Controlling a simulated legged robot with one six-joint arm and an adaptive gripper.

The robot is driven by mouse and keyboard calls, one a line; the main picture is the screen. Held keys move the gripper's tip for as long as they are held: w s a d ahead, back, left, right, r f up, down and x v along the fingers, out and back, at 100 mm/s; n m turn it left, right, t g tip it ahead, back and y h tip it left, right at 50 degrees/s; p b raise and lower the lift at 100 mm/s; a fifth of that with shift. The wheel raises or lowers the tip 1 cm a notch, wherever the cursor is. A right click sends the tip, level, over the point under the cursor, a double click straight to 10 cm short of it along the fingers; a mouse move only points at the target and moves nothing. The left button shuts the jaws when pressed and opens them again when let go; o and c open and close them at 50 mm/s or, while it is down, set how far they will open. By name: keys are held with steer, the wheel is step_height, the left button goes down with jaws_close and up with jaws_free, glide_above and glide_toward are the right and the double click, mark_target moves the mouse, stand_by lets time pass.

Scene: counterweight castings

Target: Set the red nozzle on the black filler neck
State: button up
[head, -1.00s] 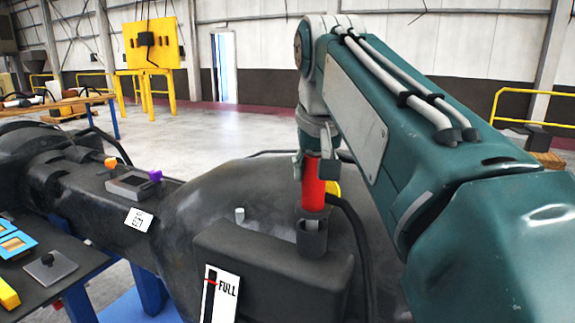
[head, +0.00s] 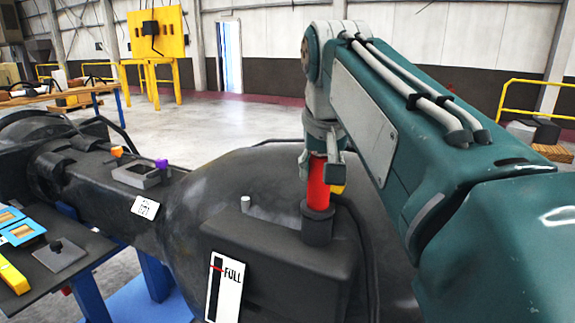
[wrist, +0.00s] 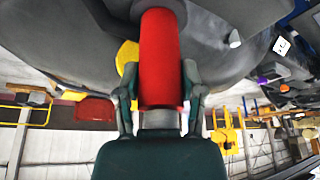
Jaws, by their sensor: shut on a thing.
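The red nozzle (head: 318,184) is upright in my gripper (head: 322,160), which is shut on its upper part. It also shows in the wrist view (wrist: 160,58) between the two fingers of my gripper (wrist: 160,92). The black filler neck (head: 316,231) stands on the dark box-shaped housing. The nozzle's dark lower collar is at the neck's top, and its tip is hidden, apparently inside the neck. I cannot tell whether it is fully seated.
A white FULL gauge (head: 225,287) is on the housing's front. A dark hose and a yellow part (head: 337,189) are close behind the nozzle. On the left are a bench with blue-framed items (head: 22,233) and a grey plate (head: 60,255).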

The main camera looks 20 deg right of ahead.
steer(key=shift+f, duration=0.35)
steer(key=o, duration=1)
steer(key=shift+o, duration=0.2)
steer(key=v, duration=1.2)
steer(key=shift+s+f, duration=0.1)
